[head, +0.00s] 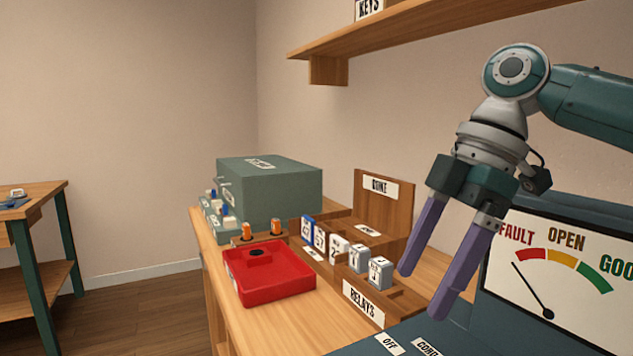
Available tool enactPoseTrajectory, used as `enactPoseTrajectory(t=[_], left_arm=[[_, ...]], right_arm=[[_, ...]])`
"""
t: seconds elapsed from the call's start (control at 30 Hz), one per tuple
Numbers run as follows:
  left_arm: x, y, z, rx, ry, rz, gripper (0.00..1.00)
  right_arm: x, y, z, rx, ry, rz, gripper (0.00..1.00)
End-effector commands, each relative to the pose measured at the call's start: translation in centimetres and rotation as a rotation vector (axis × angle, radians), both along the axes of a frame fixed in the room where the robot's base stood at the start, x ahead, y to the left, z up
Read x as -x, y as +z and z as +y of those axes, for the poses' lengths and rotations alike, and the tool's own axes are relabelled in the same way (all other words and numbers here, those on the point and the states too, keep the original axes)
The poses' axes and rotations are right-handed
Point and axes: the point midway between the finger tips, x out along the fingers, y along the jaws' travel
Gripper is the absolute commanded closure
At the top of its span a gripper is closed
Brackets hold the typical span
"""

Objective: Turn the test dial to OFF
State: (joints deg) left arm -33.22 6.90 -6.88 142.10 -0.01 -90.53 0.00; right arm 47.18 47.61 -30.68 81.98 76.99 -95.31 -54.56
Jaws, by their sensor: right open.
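A blue-grey test set stands at the lower right. Its meter (560,275) reads FAULT, OPEN and GOOD, and the needle points up and left, toward the FAULT side. On its sloping front, an OFF label (389,344) and a partly cut-off label starting CON (427,347) show at the bottom edge. The test dial itself is not visible; the frame ends just below these labels. My right gripper (423,291) is open and empty, its two purple fingers pointing down and left above the labels, left of the meter. My left gripper is not in view.
A wooden relay rack (362,303) with several small blocks and a DONE board (383,210) stands left of the gripper. A red tray (268,290) and a grey-green box (268,190) are farther left. A shelf (420,30) overhangs the bench. Another table (35,205) stands far left.

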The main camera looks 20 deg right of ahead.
Motion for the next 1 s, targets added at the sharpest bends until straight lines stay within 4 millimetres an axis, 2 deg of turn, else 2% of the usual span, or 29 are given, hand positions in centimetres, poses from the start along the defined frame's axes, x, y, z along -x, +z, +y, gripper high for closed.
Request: enactPoseTrajectory(t=[0.03,0.2,0.4,1.0], left_arm=[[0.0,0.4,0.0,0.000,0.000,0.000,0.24],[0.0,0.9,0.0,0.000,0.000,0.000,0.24],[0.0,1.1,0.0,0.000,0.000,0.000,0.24],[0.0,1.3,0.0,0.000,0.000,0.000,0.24]], right_arm=[[-0.1,1.7,0.0,0.001,0.000,-0.005,0.12],[-0.1,5.4,0.0,0.000,-0.001,-0.004,0.12],[0.0,7.8,0.0,-0.001,0.000,-0.001,0.12],[0.0,8.0,0.1,0.002,0.000,0.004,0.12]])
